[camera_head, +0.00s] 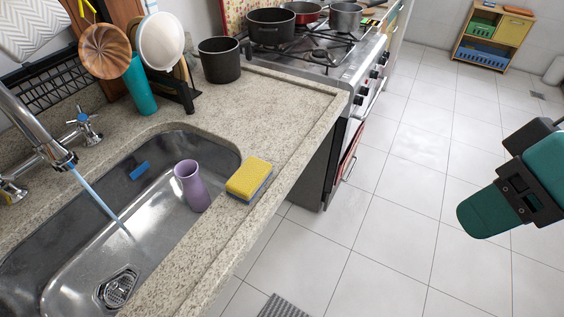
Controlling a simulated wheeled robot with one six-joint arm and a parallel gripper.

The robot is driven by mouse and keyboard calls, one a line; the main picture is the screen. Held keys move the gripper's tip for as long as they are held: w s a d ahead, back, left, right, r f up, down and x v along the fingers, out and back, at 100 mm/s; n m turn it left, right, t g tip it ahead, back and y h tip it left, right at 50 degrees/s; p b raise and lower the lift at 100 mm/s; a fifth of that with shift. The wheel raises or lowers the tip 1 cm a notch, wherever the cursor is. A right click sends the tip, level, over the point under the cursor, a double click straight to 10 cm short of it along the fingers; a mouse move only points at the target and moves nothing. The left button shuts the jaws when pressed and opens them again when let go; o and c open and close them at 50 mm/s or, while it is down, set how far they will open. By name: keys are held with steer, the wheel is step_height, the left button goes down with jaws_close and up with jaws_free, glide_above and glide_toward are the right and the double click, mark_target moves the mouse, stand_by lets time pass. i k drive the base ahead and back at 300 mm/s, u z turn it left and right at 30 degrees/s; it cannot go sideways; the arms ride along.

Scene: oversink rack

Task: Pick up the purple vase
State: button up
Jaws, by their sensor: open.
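The purple vase (191,185) stands upright inside the metal sink basin, near its right end and close to the front wall. It narrows below a flared open mouth. Nothing touches it except the sink. A teal and black part of my own arm shows at the right edge, over the floor and well away from the vase. My gripper's fingers cannot be made out in this view.
A yellow sponge (249,177) lies on the counter's front strip, right of the vase. The faucet (40,135) runs water into the sink (150,215). A dish rack (180,92) and a dark pot (220,60) stand behind.

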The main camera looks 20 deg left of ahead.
mark_target(195, 189)
steer(key=z, duration=0.5)
steer(key=i, duration=1.3)
steer(key=u, duration=3.55)
